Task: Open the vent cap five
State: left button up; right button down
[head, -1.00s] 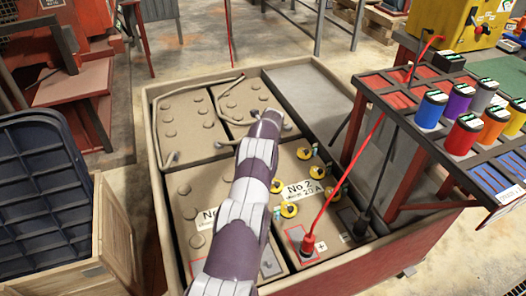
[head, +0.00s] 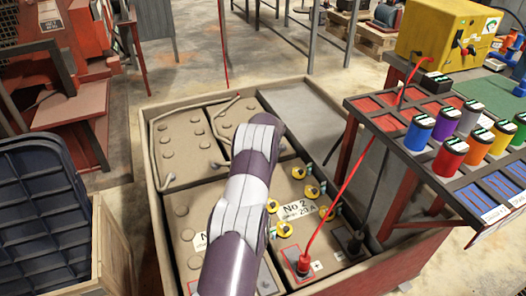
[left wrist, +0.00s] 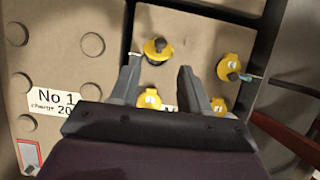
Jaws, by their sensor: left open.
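Yellow vent caps sit in two rows on the tan No 2 battery (head: 305,229). In the head view one row shows clearly, including a middle cap (head: 309,191); part of the other row is behind my left arm. I cannot tell which cap is number five. In the left wrist view, my open left gripper (left wrist: 160,78) is over the caps. A cap with a dark knob (left wrist: 157,47) shows just beyond the fingertips, and another cap (left wrist: 149,99) shows between the fingers. Two more caps, upper (left wrist: 230,67) and lower (left wrist: 217,105), lie right of the right finger. No cap is visibly gripped.
The crate rim (head: 150,190) surrounds the batteries. A rack of coloured cans (head: 418,134) overhangs on the right. A blue bin (head: 40,195) stands at left.

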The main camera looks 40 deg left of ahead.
pick_arm(q)
jog(key=shift+v, duration=1.8)
